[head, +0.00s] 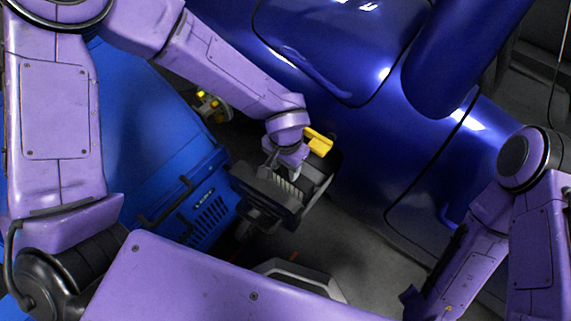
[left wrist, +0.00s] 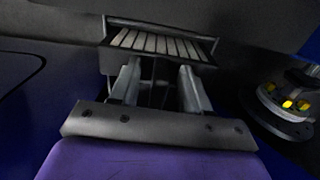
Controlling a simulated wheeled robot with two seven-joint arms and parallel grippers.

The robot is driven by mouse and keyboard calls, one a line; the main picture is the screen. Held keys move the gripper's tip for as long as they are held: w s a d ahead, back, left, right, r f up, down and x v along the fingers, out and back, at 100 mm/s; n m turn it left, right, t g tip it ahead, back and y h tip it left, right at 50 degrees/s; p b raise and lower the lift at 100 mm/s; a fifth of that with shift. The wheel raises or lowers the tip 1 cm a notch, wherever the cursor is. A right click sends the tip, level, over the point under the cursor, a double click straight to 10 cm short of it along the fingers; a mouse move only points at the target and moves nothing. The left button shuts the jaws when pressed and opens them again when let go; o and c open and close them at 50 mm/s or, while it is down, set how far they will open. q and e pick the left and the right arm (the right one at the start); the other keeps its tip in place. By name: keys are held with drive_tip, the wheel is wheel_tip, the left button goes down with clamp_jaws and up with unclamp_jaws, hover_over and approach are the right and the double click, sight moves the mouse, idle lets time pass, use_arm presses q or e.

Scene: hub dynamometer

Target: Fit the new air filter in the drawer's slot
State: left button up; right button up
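A pleated air filter with pale ribs and a dark frame (left wrist: 160,43) lies just beyond my left fingertips in the left wrist view. Its pale pleats also show in the head view (head: 289,189), beside a black drawer-like housing (head: 262,188). My left gripper (left wrist: 160,75) points at the filter. Its two grey fingers stand apart with a dark gap between them, and I see no clear grip on the filter. In the head view my left wrist partly hides the filter and housing. I cannot tell where the slot is.
A yellow block (head: 318,142) sits just behind the housing. A blue cabinet with a handle and vents (head: 208,220) stands to the left. A glossy blue vehicle body (head: 345,45) fills the back. A round device with yellow parts (left wrist: 287,108) is at the right. Grey floor (head: 360,245) is clear.

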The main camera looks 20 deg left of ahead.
use_arm(q)
drive_tip(key=shift+r, duration=0.15)
wheel_tip(320, 180, up, 12)
drive_tip(key=p, duration=0.4)
drive_tip(key=shift+r, duration=0.25)
